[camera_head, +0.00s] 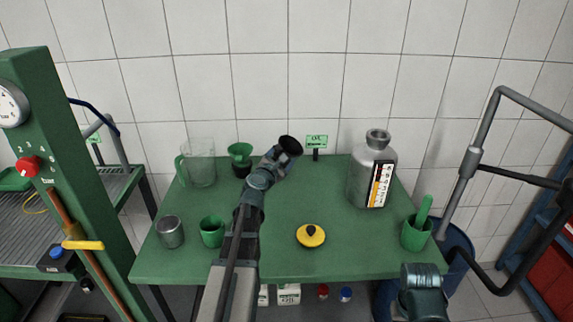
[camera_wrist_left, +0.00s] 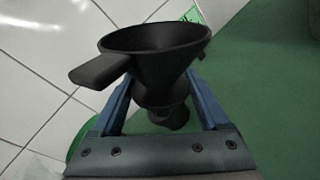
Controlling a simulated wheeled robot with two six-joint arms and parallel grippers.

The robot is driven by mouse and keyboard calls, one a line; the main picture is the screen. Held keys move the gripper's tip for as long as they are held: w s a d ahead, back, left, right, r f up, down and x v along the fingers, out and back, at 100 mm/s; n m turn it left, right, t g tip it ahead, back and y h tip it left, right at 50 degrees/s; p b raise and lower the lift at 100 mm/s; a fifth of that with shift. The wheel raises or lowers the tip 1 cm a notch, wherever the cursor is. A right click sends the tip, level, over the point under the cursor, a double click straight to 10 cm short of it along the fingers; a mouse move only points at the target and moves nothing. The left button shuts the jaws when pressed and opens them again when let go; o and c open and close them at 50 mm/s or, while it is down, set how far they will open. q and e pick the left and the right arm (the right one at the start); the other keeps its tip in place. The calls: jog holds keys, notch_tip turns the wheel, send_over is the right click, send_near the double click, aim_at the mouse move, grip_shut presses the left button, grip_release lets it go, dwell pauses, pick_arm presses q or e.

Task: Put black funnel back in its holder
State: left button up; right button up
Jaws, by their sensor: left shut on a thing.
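My left gripper (camera_head: 288,151) is shut on the black funnel (camera_head: 291,143) and holds it up near the back edge of the green table. In the left wrist view the funnel (camera_wrist_left: 155,50) sits between the two blue-grey fingers (camera_wrist_left: 165,95), wide mouth up, with a flat handle sticking out to the left. A green funnel (camera_head: 240,150) stands in a black stand (camera_head: 242,168) at the back, left of my gripper. I cannot tell an empty holder for the black funnel; my left arm hides part of the table. My right gripper is out of view.
A tiled wall stands behind.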

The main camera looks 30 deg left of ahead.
pick_arm(q)
jog(key=w+a+r+n+y, duration=0.1)
jog(key=w+a+n, duration=0.3)
jog(key=n, duration=0.3)
jog(key=shift+w+a+r+p, duration=0.25)
jog(key=shift+w+a+p, duration=0.15)
jog(key=shift+a+p, duration=0.1)
notch_tip(320, 180, down, 7)
jog(key=b, duration=0.7)
jog(key=shift+r, duration=0.1)
jog(key=shift+f, duration=0.25)
